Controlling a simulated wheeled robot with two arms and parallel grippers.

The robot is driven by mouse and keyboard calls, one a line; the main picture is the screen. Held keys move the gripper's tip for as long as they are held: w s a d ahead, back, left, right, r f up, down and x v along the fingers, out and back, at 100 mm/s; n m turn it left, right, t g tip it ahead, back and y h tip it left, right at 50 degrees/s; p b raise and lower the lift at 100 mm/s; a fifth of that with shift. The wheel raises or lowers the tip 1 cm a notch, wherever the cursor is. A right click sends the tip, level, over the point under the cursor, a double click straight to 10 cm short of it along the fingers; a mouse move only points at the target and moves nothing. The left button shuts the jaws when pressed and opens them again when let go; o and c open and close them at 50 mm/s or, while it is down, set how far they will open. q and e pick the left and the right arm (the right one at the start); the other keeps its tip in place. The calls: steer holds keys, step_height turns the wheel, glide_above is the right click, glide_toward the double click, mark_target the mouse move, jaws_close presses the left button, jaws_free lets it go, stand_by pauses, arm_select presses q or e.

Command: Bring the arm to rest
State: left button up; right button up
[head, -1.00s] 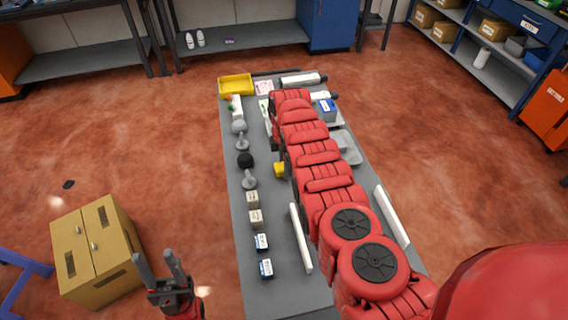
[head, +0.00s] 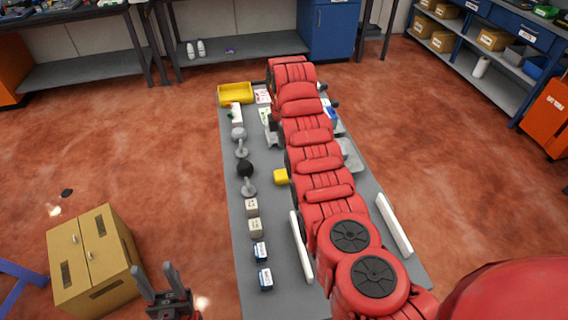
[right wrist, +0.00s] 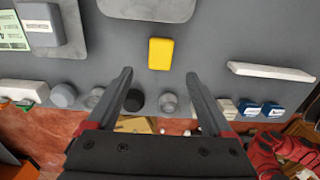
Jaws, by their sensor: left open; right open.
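My right arm stretches along the grey table (head: 280,296) in the head view, and its red links hide much of the table's middle. My right gripper (right wrist: 158,74) is open and empty in the right wrist view, above the table, with its fingers apart. A yellow block (right wrist: 160,53) lies on the table beyond its fingertips; it also shows in the head view (head: 281,177) beside the arm. My left gripper (head: 156,271) is open and empty over the floor, left of the table's near end.
Along the table's left edge stand a grey knob part (head: 239,134), a black one (head: 245,169) and several small boxes. A yellow bin (head: 235,93) is at the far left corner.

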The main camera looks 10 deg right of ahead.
steer(key=shift+r, duration=0.95)
